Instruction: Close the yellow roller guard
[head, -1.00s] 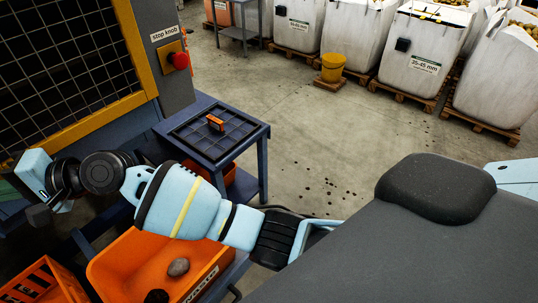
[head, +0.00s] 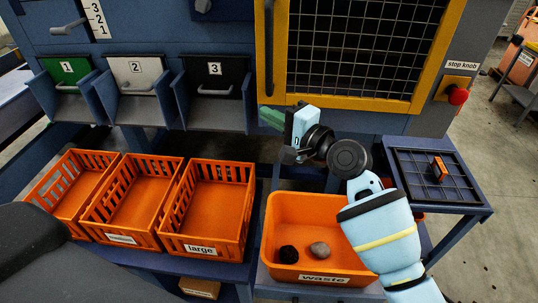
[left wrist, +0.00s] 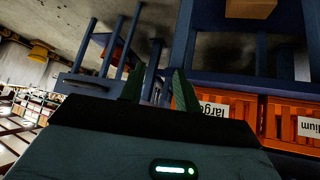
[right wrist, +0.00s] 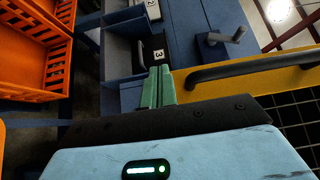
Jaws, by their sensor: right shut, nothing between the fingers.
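The yellow roller guard (head: 441,55) is a yellow frame with dark wire mesh on the machine front in the head view. I cannot tell whether it sits flush or slightly ajar. Its dark bar handle (head: 269,45) runs along the left side of the frame; the handle (right wrist: 245,70) also shows in the right wrist view. My right gripper (head: 268,117) is shut and empty, just below the guard's lower left corner. Its green fingers (right wrist: 159,72) lie beside the handle's end, apparently apart from it. My left gripper (left wrist: 158,72) is open and empty, outside the head view.
A red stop knob (head: 457,95) is right of the guard. Numbered chutes (head: 215,109) are at left, above several orange crates (head: 205,240). A gridded side table (head: 470,190) stands at right.

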